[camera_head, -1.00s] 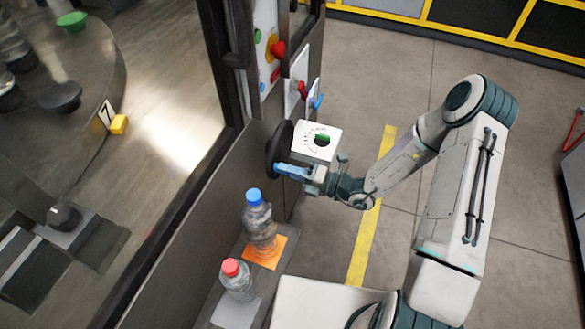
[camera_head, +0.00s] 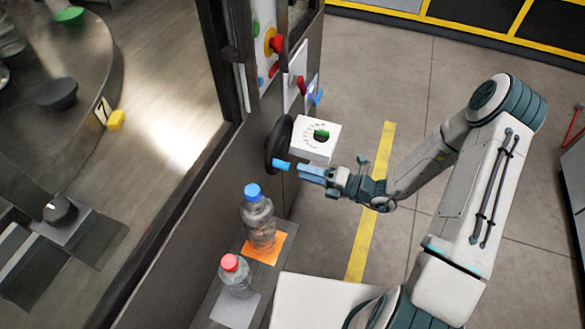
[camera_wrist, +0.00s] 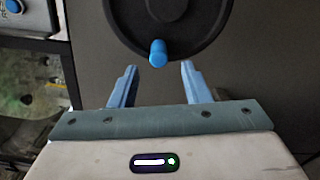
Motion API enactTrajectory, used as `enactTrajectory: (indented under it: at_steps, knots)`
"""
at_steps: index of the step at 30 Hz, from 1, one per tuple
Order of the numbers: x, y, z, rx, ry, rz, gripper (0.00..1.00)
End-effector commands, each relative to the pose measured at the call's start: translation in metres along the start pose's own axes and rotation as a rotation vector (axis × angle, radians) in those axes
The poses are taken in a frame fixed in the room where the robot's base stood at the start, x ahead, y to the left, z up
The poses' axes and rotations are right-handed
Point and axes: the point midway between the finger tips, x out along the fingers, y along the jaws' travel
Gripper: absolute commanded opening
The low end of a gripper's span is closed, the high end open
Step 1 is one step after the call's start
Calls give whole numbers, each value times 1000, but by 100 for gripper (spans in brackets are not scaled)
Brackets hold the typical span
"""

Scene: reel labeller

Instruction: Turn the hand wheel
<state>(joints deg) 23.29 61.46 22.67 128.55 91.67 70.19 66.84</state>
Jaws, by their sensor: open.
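The black hand wheel (camera_head: 279,143) stands upright on the side of the dark machine cabinet. It also shows in the wrist view (camera_wrist: 200,35), cut off at the top. Its blue handle (camera_wrist: 158,52) is at the bottom of the wheel and points out from it; the handle also shows in the head view (camera_head: 282,164). My gripper (camera_head: 302,169) is just to the right of the handle, in line with it. In the wrist view my blue fingers (camera_wrist: 158,75) are apart, with the handle centred just beyond their tips. Nothing is between them.
A white box with a green knob (camera_head: 321,135) sits just above my gripper. Below, a blue-capped bottle (camera_head: 257,218) stands on an orange mat and a red-capped bottle (camera_head: 236,275) on a grey mat.

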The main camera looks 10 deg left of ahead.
Motion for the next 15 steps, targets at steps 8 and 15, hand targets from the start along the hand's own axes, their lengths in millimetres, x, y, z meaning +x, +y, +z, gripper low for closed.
enactTrajectory:
  at_steps: [8,15]
  knots:
    - [-59,-1,1,0,-3,-2,43]
    - [-80,0,0,0,-1,-1,43]
